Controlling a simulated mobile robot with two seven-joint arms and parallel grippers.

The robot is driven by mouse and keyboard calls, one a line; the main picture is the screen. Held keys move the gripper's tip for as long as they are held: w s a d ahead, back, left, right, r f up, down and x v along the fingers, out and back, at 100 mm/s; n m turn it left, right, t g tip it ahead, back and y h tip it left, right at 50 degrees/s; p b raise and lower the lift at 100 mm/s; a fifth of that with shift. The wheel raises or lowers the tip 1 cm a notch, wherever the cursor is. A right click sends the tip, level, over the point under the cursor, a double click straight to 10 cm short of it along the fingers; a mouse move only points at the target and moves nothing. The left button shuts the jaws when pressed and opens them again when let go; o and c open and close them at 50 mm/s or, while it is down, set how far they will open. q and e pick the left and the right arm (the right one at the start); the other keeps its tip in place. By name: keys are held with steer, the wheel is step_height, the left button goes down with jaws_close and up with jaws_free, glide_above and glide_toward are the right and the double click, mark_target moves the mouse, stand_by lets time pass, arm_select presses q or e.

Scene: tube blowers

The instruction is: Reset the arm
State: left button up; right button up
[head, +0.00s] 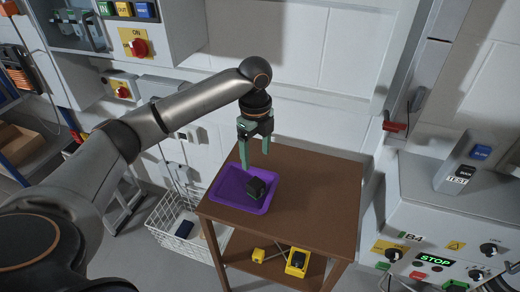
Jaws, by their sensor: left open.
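My left arm comes in from the left and reaches over a brown wooden table (312,200). My left gripper (256,160) has two green fingers that point down and stand apart, with nothing between them. It is above the back part of a purple tray (224,192) on the table. A black block-like object (257,190) lies in the tray, to the front of the fingers. I cannot tell the exact height of the fingertips above the tray. My right gripper is not in view.
A grey machine (430,215) with a green STOP display stands at the right. A white wire basket (170,222) is left of the table. Yellow items (297,262) lie on the lower shelf. Wall cabinets with red knobs (138,47) are behind my arm. The table's right half is clear.

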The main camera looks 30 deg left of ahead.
arm_select(q)
steer(key=shift+d+f, duration=0.1)
